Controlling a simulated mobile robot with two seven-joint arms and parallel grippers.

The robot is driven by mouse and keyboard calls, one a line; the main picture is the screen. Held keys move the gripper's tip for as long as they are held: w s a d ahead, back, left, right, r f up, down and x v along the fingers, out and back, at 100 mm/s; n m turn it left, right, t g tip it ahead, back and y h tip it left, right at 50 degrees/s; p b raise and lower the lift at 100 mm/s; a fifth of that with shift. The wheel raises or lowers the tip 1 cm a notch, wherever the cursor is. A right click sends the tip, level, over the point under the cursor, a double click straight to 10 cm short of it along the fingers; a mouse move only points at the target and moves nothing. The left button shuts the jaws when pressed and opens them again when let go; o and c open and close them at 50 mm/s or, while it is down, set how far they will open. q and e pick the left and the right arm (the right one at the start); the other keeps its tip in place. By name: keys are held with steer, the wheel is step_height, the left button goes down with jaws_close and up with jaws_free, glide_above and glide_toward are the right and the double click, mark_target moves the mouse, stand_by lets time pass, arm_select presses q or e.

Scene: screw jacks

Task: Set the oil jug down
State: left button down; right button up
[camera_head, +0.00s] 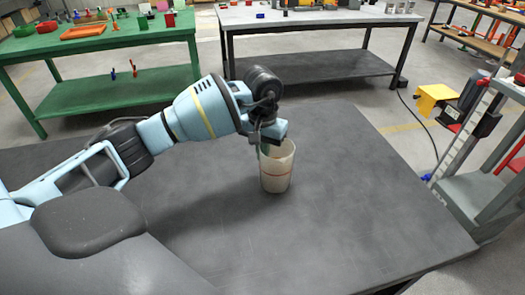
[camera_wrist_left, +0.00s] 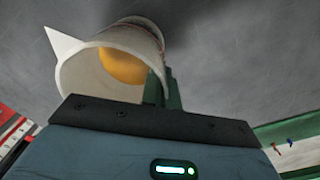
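The oil jug (camera_head: 278,170) is a pale, upright beaker with a thin red line around it, over the dark table (camera_head: 340,215). In the left wrist view the jug (camera_wrist_left: 76,78) shows its open mouth, a pointed spout and yellow oil inside. My left gripper (camera_head: 266,148) is at the jug's upper left side. Its green fingers (camera_wrist_left: 163,90) are close together against the jug's side and appear shut on it; the exact grip is partly hidden. I cannot tell whether the jug's base touches the tabletop. My right gripper is not in view.
The dark tabletop around the jug is clear. A green workbench (camera_head: 110,40) with trays stands at the back left, a grey bench (camera_head: 310,20) at the back. A yellow item (camera_head: 436,98) and a grey frame (camera_head: 470,190) stand to the right, beyond the table edge.

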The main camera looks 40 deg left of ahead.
arm_select(q)
steer(key=shift+f, duration=0.15)
steer(key=c, duration=1.7)
jaws_free()
step_height(320, 180, up, 12)
steer(key=shift+r, duration=0.2)
